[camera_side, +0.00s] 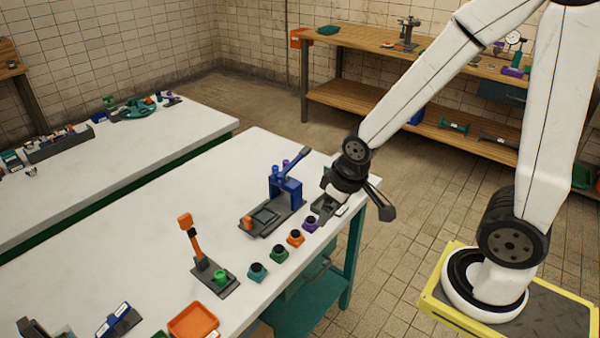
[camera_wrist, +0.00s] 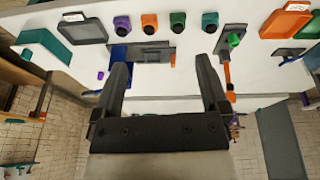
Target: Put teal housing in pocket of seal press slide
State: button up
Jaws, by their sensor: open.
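The teal housing (camera_side: 258,272), a small dark-topped cup, stands upright on the white table at the near end of a row of housings; it also shows in the wrist view (camera_wrist: 210,21). The seal press (camera_side: 286,190) is blue with a raised lever. Its grey slide (camera_side: 262,217) has a square pocket that looks empty; the slide is partly seen in the wrist view (camera_wrist: 154,55). My gripper (camera_wrist: 163,74) is open with nothing between its fingers. In the side view it is beside the table's right end, apart from the teal housing.
Green (camera_side: 279,252), orange (camera_side: 295,238) and purple (camera_side: 310,223) housings complete the row. A grey tray (camera_wrist: 85,28) lies beyond the purple one. A fixture with an orange lever (camera_side: 195,240) and green part (camera_side: 221,277) stands left of the teal housing, near an orange tray (camera_side: 193,322).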

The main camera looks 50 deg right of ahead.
jog(key=w+d+f+n+t, duration=0.1)
jog(key=w+f+n, duration=0.15)
jog(key=w, duration=0.25)
jog(key=n+t+y, duration=0.2)
jog(key=n+y, duration=0.4)
jog(key=n, duration=0.1)
send_near(257, 266)
jog(key=shift+w+d+f, duration=0.15)
jog(key=shift+w+f, duration=0.15)
jog(key=shift+w, duration=0.3)
jog(key=shift+w+d+f, duration=0.2)
jog(key=shift+w+f, duration=0.15)
jog(key=shift+w, duration=0.25)
jog(key=shift+s+a+f+n+g+y, duration=0.25)
jog(key=shift+a+f+g+y, duration=0.25)
jog(key=shift+y, duration=0.2)
jog(key=shift+x, duration=1.3)
